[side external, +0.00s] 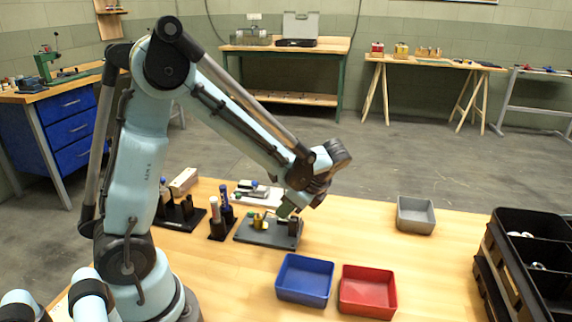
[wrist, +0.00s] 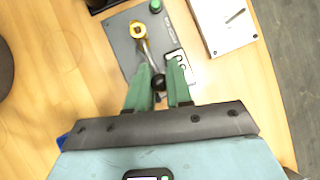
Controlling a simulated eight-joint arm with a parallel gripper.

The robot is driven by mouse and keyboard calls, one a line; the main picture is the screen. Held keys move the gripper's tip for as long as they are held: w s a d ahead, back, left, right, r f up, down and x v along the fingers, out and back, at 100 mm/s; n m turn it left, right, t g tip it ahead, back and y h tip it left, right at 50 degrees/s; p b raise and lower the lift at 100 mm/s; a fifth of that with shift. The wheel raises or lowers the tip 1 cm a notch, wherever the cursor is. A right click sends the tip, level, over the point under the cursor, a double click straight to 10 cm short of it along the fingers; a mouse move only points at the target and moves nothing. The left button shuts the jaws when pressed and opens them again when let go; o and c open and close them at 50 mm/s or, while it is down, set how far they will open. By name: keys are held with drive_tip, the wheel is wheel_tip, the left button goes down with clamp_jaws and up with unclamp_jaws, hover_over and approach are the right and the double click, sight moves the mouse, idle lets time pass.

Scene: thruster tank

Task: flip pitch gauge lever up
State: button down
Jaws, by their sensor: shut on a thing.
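The gauge panel is a dark grey plate (side external: 252,238) on the wooden table; it also shows in the wrist view (wrist: 122,42). A yellow-gold round fitting (wrist: 137,29) sits on it, and a thin metal lever (wrist: 149,56) runs from it to a black ball knob (wrist: 159,82). My gripper (wrist: 159,76), with green fingers, has the knob between its fingers and is shut on it. In the side external view my gripper (side external: 287,210) is low over the right part of the panel, and the lever is hidden or too small to make out.
A green button (wrist: 156,6) and a pale slotted plate (wrist: 181,60) are on the panel near the fingers. A white board (wrist: 222,22) lies beside it. Blue (side external: 304,281) and red (side external: 367,292) bins stand in front; a grey bin (side external: 415,215) is right. Dark holders (side external: 221,223) stand left.

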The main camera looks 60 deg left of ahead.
drive_tip(key=shift+w+d+r+g+y, duration=0.1)
drive_tip(key=shift+w+d+g+y, duration=0.25)
drive_tip(key=shift+g+y, duration=0.45)
drive_tip(key=c, duration=1.1)
unclamp_jaws()
drive_tip(key=shift+o, duration=0.2)
drive_tip(key=v, duration=0.7)
drive_tip(key=shift+d+r, duration=0.15)
drive_tip(key=shift+d, duration=0.05)
